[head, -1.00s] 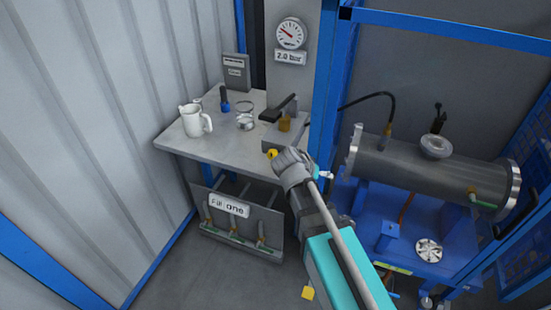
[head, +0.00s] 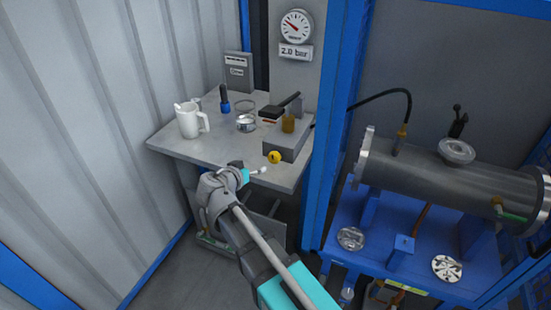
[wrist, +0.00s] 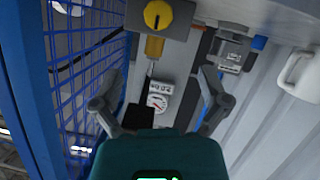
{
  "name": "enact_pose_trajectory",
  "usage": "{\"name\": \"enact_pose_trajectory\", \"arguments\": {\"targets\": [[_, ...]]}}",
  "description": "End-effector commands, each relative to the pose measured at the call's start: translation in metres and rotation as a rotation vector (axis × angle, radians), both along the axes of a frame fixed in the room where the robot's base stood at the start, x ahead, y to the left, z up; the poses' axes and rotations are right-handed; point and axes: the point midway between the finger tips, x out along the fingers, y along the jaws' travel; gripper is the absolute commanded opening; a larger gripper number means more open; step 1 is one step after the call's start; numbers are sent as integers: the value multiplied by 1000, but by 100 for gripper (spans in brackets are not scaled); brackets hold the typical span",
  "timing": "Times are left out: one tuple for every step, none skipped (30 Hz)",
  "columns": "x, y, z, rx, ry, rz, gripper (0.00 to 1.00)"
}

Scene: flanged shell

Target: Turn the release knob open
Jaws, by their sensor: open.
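The release knob is a round yellow knob (head: 274,157) on the front of a grey box (head: 286,140) at the bench's right front. In the wrist view the knob (wrist: 158,15) is at the top centre, with a dark mark near its middle. My gripper (wrist: 158,74) is open and empty, its two dark fingers spread wide. The knob lies beyond the fingers in that view, not between them. In the head view my gripper (head: 243,172) is in front of the bench edge, left of and below the knob and apart from it. Its fingers are mostly hidden there.
The bench (head: 195,150) holds a white jug (head: 188,119), a blue-based tool (head: 225,101) and a metal clamp (head: 245,123). A gauge (head: 295,27) reads near a 2.0 bar label. A blue post (head: 325,130) and a flanged steel shell (head: 430,180) stand to the right.

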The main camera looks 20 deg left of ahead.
Motion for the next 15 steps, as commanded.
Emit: {"name": "enact_pose_trajectory", "arguments": {"targets": [[0,-1,0,0,0,-1,95],[1,-1,0,0,1,-1,95],[1,-1,0,0,0,-2,95],[1,-1,0,0,1,-3,95],[1,-2,0,0,1,-4,95],[2,-2,0,0,1,-4,95],[2,-2,0,0,1,-4,95],[2,-2,0,-1,1,-4,95],[3,-2,-1,0,2,-5,95],[4,-2,-1,0,2,-5,95],[5,-3,-1,0,2,-5,95],[6,-3,-2,0,2,-5,95],[8,-3,-3,-1,2,-6,95],[9,-3,-4,0,2,-6,95],[12,-4,-5,0,2,-6,95]]}}
